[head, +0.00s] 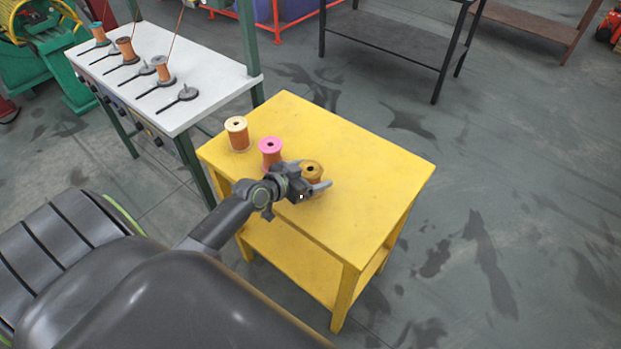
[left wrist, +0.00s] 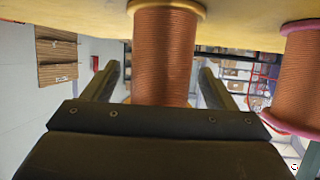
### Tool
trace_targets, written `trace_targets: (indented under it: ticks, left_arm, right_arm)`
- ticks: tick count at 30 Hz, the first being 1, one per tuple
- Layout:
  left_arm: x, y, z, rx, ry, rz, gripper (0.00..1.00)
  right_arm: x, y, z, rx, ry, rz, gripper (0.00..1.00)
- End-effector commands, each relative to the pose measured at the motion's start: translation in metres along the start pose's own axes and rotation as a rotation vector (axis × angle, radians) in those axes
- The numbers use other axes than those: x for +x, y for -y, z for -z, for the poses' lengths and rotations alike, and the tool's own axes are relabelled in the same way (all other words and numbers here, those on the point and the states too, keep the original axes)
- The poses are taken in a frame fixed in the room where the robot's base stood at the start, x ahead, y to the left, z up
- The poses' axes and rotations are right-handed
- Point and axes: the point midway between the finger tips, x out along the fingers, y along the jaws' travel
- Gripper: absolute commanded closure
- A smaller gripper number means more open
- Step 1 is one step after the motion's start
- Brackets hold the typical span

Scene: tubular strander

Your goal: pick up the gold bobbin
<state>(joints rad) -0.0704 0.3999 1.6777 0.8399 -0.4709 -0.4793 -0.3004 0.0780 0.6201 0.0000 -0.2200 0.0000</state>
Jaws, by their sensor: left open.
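The gold bobbin (head: 312,168), with copper-coloured winding, stands upright on the yellow table (head: 360,170). My left gripper (head: 308,178) is open at the bobbin, level with it and low over the table top; it partly hides the bobbin in the head view. In the left wrist view the picture is upside down, and the gold bobbin (left wrist: 164,50) stands between the two open fingers of my left gripper (left wrist: 159,70), with a gap seen on each side. My right gripper is not in view.
A pink bobbin (head: 270,148) stands close beside my gripper, and a cream bobbin (head: 236,132) stands farther left on the same table. A white bench (head: 150,60) with spindles and several bobbins is at the upper left. The table's right half is clear.

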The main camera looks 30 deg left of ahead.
Motion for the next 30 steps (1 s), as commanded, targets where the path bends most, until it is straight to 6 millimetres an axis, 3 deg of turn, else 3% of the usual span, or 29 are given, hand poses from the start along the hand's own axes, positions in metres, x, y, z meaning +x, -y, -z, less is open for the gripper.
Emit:
trace_targets:
  ticks: [4,20,30]
  left_arm:
    - [0.000,0.000,0.000,0.000,0.000,0.000,0.21]
    - [-0.001,0.000,0.000,0.000,-0.001,0.000,0.90]
    - [-0.004,0.000,0.011,0.004,-0.007,0.000,0.90]
  right_arm:
    - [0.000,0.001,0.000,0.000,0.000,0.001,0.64]
    - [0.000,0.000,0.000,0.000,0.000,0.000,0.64]
    - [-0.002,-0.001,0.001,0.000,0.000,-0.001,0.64]
